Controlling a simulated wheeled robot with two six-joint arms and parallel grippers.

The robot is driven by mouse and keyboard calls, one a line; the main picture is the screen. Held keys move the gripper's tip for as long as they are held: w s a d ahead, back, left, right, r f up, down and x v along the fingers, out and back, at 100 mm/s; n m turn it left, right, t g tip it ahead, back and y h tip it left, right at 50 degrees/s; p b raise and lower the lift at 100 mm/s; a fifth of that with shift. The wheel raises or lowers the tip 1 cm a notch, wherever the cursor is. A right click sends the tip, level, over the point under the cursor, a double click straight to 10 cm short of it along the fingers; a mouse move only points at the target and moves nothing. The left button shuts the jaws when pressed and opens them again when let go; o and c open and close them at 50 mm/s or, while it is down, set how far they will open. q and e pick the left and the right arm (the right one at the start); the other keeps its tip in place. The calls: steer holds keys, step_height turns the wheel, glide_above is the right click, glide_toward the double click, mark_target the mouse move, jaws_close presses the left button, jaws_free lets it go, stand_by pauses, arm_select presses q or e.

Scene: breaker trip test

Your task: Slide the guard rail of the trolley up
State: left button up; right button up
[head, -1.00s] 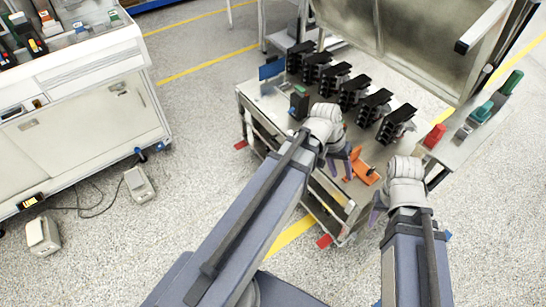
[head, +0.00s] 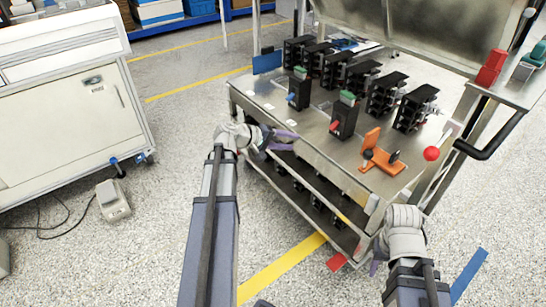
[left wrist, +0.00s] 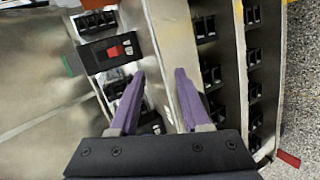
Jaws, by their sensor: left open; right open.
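The trolley (head: 335,160) has a steel top with a long pale strip along its front side. This strip, which looks like the guard rail (left wrist: 177,40), runs between and beyond the purple fingers in the left wrist view. My left gripper (head: 287,140) is open and empty at the trolley's front side, just below the top's edge. In the left wrist view its fingertips (left wrist: 159,74) stand on either side of the strip; I cannot tell whether they touch it. My right gripper (head: 377,257) is open near the trolley's front right corner, partly hidden by its wrist.
Black breakers (head: 411,108) stand in a row on the top, with two green-topped units (head: 345,116) before them. An orange fixture (head: 376,155) and a red ball knob (head: 431,153) are at the right. A black handle (head: 492,143) sticks out.

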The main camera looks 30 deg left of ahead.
arm_select(q)
steer(key=a+f+n+t+y+b, duration=0.1)
steer(key=a+f+n+t+b, duration=0.1)
steer(key=a+f+b, duration=0.3)
steer(key=a+f+n+t+y+b, duration=0.1)
steer(key=a+n+t+b, duration=0.15)
steer(key=a, duration=0.45)
steer(key=shift+m+g, duration=0.35)
steer(key=shift+m, duration=0.1)
steer(key=shift+r+b+x, duration=0.15)
steer(key=shift+b+x, duration=0.35)
steer(key=shift+x, duration=1.25)
steer(key=shift+r+b+x, duration=0.1)
steer(key=shift+b+x, duration=0.35)
steer(key=shift+x, duration=1.3)
arm_select(e)
step_height(320, 180, down, 12)
arm_select(q)
jaws_close()
